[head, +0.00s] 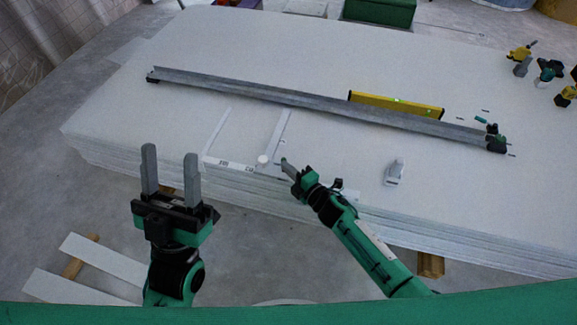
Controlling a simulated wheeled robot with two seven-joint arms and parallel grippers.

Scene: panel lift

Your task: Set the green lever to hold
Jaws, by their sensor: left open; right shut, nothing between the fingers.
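A long grey metal rail (300,98) lies across the stack of white panels. At its right end is a dark fitting (496,143) with small green parts; a small green piece (481,120) beside it may be the green lever, but its setting is too small to tell. My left gripper (171,162) is open and empty, pointing up in front of the stack's left edge. My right gripper (285,163) is shut and empty over the stack's front edge, beside a white flat piece (267,160). It is well left of the rail's right end.
A yellow spirit level (395,105) lies behind the rail. A white object (395,171) stands near the front of the stack (130,110). Several power tools (550,70) stand at the far right. A green box (378,12) is at the back. White boards (85,275) lie on the floor.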

